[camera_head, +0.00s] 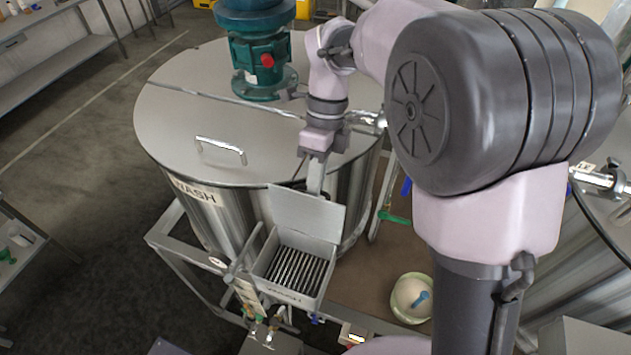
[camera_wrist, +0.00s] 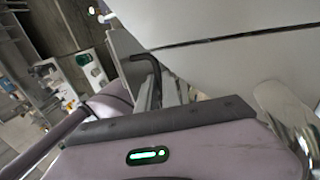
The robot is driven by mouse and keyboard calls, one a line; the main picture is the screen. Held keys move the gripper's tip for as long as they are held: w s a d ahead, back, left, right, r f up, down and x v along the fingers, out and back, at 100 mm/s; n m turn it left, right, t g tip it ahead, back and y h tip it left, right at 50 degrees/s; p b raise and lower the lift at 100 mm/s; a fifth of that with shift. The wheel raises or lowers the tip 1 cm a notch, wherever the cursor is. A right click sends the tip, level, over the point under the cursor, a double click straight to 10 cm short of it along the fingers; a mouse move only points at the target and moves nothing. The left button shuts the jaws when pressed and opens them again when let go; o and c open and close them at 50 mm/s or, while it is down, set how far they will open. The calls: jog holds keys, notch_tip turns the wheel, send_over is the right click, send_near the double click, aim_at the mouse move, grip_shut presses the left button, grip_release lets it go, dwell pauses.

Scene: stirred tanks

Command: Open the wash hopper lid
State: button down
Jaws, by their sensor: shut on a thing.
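The wash hopper (camera_head: 292,285) is a small grey box on the front of the wash tank, with a dark slatted grate inside. Its grey lid (camera_head: 307,217) stands raised at the back of the box, leaving the grate uncovered. My gripper (camera_head: 315,188) points down at the lid's upper edge and is shut on the lid; the exact contact is partly hidden. In the wrist view, a grey plate that looks like the lid (camera_wrist: 126,60) stands beside a black bent rod (camera_wrist: 150,68), and the fingertips are not clear.
The large steel wash tank (camera_head: 175,125) stands right behind the hopper, with a lid handle (camera_head: 221,150) and a green motor (camera_head: 260,60) on top. Valves hang below the hopper. The floor at left is open.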

dwell(0.4)
jog(key=c, duration=1.5)
grip_release()
jog(key=shift+r, duration=0.1)
